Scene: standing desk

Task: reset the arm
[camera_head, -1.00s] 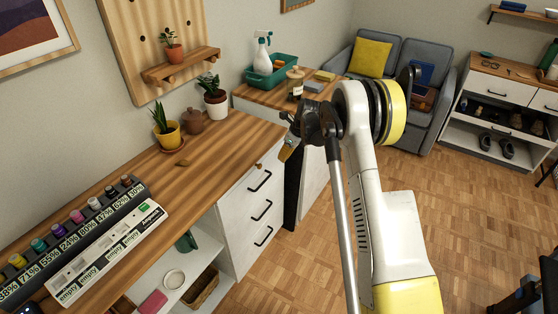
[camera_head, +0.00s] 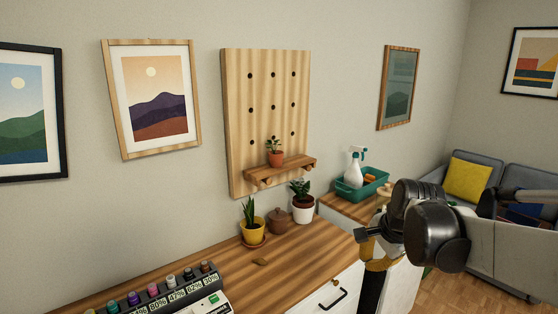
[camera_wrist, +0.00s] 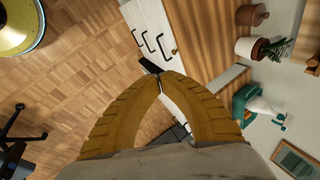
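In the head view my dark wrist is at the lower right, in front of the desk's right end, and hides most of the gripper. The wooden desk (camera_head: 285,270) runs along the wall; its white drawers (camera_head: 335,295) with black handles also show beyond the fingertips in the wrist view (camera_wrist: 150,30).
A yellow-potted plant (camera_head: 252,230), a brown lidded jar (camera_head: 278,221) and a white-potted plant (camera_head: 303,208) stand at the desk's back. A teal tray (camera_head: 350,188) with a spray bottle is beyond. A rack of coloured bottles (camera_head: 160,300) sits front left.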

